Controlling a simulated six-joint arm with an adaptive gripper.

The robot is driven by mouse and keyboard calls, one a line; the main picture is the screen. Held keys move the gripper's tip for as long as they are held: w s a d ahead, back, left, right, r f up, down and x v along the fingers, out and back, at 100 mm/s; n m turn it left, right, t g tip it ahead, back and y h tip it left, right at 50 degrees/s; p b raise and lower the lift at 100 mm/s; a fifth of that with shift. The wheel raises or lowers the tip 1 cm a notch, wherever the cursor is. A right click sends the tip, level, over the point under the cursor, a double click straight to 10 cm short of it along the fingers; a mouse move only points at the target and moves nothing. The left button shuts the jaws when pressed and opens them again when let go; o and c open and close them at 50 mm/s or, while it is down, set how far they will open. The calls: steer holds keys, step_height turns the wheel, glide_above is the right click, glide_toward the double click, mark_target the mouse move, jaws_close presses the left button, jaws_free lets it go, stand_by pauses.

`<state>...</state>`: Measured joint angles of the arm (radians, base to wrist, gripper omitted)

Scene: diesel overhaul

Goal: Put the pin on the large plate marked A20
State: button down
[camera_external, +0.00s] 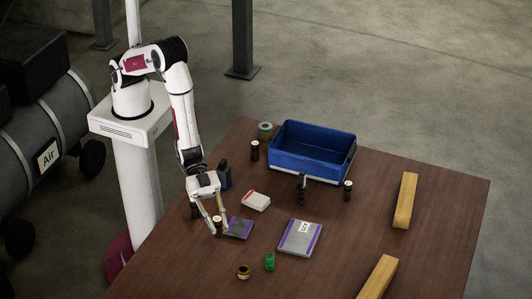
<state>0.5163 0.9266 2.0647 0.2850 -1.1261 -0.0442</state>
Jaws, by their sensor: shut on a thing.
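The large plate (288,247) is a grey slab with purple edge stripes and a white label, lying flat right of centre on the table. The label's letters are too small to read for sure. My gripper (216,226) points down at the table's left side, left of a smaller dark plate. It is shut on a small dark cylinder with a pale top, which looks like the pin (217,219). The fingers partly hide it, and I cannot tell whether it touches the table.
The smaller purple-edged plate (238,229) lies just right of my gripper. A blue crate (312,168) stands behind. Similar pale-topped cylinders (255,151) stand near it. A white box (256,201), brown ring (243,272), green part (269,262) and yellow bars (405,201) surround the large plate.

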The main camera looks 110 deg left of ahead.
steer(key=shift+w+a+f, duration=0.15)
steer(key=shift+w+a, duration=0.2)
steer(key=shift+a, duration=0.1)
steer(key=w+a+r+n+t+y, duration=0.2)
steer(key=w+a+n+t+y, duration=0.2)
steer(key=w+a+n+y, duration=0.5)
steer(key=w+a+y, duration=0.1)
steer(key=w+a, duration=0.7)
steer(key=w, duration=0.2)
steer(key=shift+w+y, duration=0.15)
steer(key=shift+y, duration=0.15)
steer(key=shift+f, duration=0.1)
glide_above(300, 237)
steer(key=shift+f, duration=3.05)
steer(key=shift+a, duration=0.1)
steer(key=shift+f, duration=1.9)
steer(key=shift+f, duration=0.15)
